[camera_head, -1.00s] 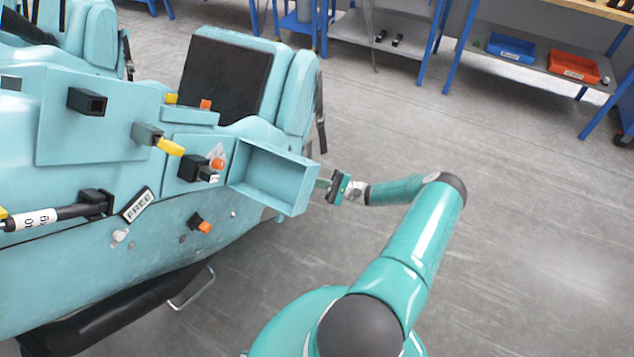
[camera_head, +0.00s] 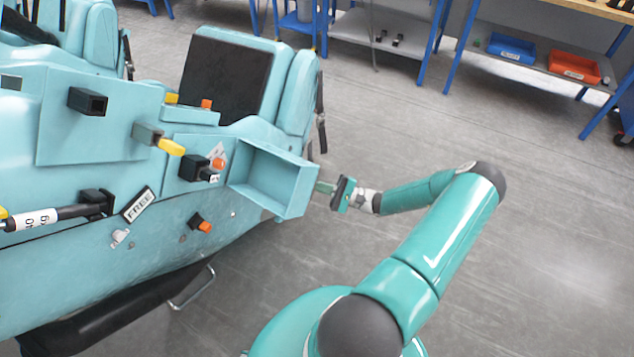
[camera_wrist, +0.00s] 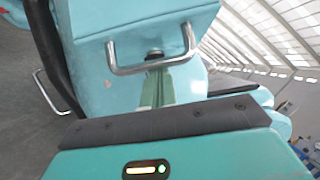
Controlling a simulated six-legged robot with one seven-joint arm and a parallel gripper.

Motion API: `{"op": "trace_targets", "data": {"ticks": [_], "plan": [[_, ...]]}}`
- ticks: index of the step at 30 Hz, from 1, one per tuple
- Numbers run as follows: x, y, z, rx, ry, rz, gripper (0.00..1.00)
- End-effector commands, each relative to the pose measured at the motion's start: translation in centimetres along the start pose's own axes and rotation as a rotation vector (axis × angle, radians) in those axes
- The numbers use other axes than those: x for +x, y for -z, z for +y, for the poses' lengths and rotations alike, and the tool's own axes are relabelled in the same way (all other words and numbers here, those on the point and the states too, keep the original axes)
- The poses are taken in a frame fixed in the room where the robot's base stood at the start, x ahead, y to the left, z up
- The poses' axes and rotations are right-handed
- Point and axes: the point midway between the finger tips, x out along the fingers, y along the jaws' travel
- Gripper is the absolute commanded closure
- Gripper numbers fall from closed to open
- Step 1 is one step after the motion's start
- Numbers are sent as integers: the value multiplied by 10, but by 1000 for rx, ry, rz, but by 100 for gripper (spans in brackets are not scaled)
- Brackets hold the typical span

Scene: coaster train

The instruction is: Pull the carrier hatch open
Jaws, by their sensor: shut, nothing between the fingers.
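The carrier hatch (camera_head: 272,178) is a light teal, box-like part that stands out from the side of the teal car, its hollow inside facing up in the head view. In the wrist view the hatch's outer face (camera_wrist: 95,18) fills the upper middle and carries a metal bar handle (camera_wrist: 118,68). My gripper (camera_head: 322,187) is at the right side of the hatch, shut with nothing between the fingers. Its fingers also show in the wrist view (camera_wrist: 155,65), with their tips at the handle bar. I cannot tell whether they touch the bar or the face.
The car's panel left of the hatch carries a yellow-tipped lever (camera_head: 168,146), black-and-orange knobs (camera_head: 203,224) and a "FREE" label (camera_head: 139,205). Blue-legged shelves with a blue bin (camera_head: 511,48) and a red bin (camera_head: 574,67) stand at the back. Grey floor at the right is clear.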

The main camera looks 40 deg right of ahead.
Motion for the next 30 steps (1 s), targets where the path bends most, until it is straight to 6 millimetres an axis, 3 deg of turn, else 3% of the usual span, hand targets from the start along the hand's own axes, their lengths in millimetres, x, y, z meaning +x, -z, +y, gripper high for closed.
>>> {"op": "trace_targets", "data": {"ticks": [4, 9, 23, 30], "plan": [[1, -22, 0, 2, -2, 30, 100], [3, -35, 0, 1, -2, 30, 100], [4, -34, 1, 1, -2, 28, 100], [9, -21, 8, 3, -4, 25, 100]]}}
